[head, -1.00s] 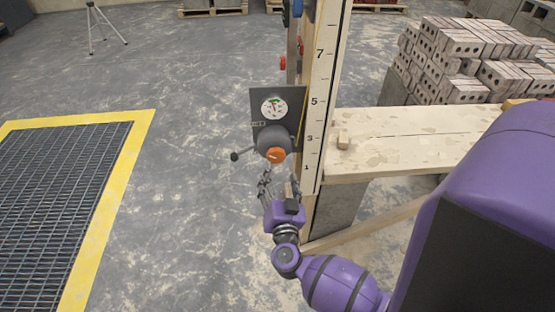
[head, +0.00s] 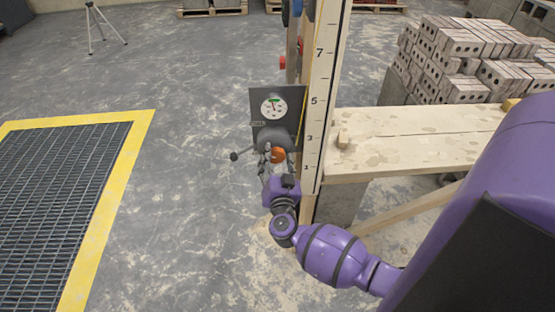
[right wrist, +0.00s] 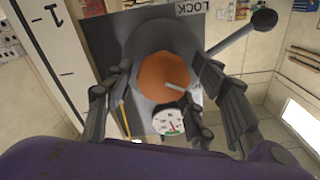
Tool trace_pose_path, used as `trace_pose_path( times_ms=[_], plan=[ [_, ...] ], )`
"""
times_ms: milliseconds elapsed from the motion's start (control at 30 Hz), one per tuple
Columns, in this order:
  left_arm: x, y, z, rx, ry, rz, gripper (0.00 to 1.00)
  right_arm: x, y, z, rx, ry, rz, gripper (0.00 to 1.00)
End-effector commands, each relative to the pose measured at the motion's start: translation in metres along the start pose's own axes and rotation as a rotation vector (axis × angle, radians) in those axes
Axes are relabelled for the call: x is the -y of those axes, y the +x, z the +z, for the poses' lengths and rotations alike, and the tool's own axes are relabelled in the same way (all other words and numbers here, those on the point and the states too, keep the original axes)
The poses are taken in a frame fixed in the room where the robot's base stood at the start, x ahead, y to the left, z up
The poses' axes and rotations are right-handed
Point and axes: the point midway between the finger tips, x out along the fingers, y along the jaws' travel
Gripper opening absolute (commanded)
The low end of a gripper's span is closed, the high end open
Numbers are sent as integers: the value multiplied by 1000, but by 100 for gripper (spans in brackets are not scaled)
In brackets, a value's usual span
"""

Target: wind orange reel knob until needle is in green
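The orange reel knob (head: 278,154) sits on the front of a dark grey reel (head: 271,139). My right gripper (head: 278,158) is at it, fingers spread on both sides. In the right wrist view the knob (right wrist: 163,78) lies between the open fingers (right wrist: 162,70), with narrow gaps seeming to remain. A round white gauge (head: 273,106) with a green band at its top is on the plate above the reel; it shows inverted in the right wrist view (right wrist: 168,122). Its needle is too small to read surely. My left gripper is not in view.
A lever with a black ball end (head: 234,156) sticks out left of the reel. A numbered upright board (head: 318,100) stands close on the right, beside a plank bench (head: 420,140). Brick stacks (head: 465,50) are behind. Floor left of the reel is clear up to a yellow-edged grate (head: 140,140).

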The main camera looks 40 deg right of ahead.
Motion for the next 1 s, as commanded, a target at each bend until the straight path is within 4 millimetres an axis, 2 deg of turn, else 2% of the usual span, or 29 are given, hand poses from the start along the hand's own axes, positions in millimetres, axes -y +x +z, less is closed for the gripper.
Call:
trace_pose_path(
  times_ms=[33, 233, 367, 733, 1000],
  plan=[
    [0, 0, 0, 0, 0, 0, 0, 0, 0, 0, 0, 0, 0, 40],
    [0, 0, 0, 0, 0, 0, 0, 0, 0, 0, 0, 0, 1, 16],
    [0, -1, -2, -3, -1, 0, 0, -1, 0, 0, 0, 32, 3, 16],
    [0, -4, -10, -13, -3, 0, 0, -1, -1, 2, 3, 382, 5, 16],
    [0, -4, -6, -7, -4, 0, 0, -1, -1, 3, 3, 420, 4, 16]
  ],
)
